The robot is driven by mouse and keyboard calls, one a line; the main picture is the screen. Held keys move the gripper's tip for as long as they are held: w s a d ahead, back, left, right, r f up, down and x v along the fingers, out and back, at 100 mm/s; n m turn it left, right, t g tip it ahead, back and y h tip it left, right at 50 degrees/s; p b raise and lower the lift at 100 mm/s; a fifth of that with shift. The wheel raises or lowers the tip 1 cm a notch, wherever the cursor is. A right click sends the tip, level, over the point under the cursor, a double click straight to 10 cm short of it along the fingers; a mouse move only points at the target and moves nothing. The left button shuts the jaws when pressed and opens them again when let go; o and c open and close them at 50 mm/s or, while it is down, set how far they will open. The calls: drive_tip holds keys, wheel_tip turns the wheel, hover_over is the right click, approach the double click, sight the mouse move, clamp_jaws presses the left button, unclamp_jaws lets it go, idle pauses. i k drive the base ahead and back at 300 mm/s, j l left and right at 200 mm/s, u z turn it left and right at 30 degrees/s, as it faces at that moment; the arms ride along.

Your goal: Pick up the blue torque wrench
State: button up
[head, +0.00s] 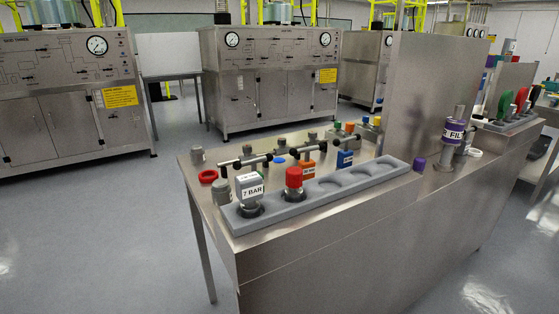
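A small blue block with a white label (345,160) stands on the steel bench, behind the grey holder tray. A dark-ended bar lies just above it in the picture; the blue block and bar look like the blue torque wrench, but they are too small to be sure. An orange labelled block (308,169) with a similar bar stands to its left. Another dark-ended T-bar (245,161) is farther left. My gripper is not in view.
The grey tray (340,185) along the bench's front edge holds a "7 BAR" fitting (250,188) and a red-capped fitting (293,182); its right recesses are empty. A red ring (208,176) lies at left. A tall steel panel (418,100) stands right of the wrenches. Floor at left is clear.

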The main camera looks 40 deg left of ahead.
sight(345, 157)
drive_tip(key=i+l+u, duration=0.15)
drive_tip(key=u, duration=0.3)
drive_tip(key=i+l+u, duration=0.2)
drive_tip(key=u, duration=0.25)
drive_tip(key=i+l+u, duration=0.15)
drive_tip(key=l+u, duration=0.15)
drive_tip(key=u, duration=0.15)
drive_tip(key=l+u, duration=0.4)
drive_tip(key=i+l+u, duration=0.1)
drive_tip(key=l+u, duration=0.15)
drive_tip(key=u, duration=0.2)
drive_tip(key=i+l+u, duration=0.5)
drive_tip(key=i+l, duration=0.05)
drive_tip(key=l, duration=0.05)
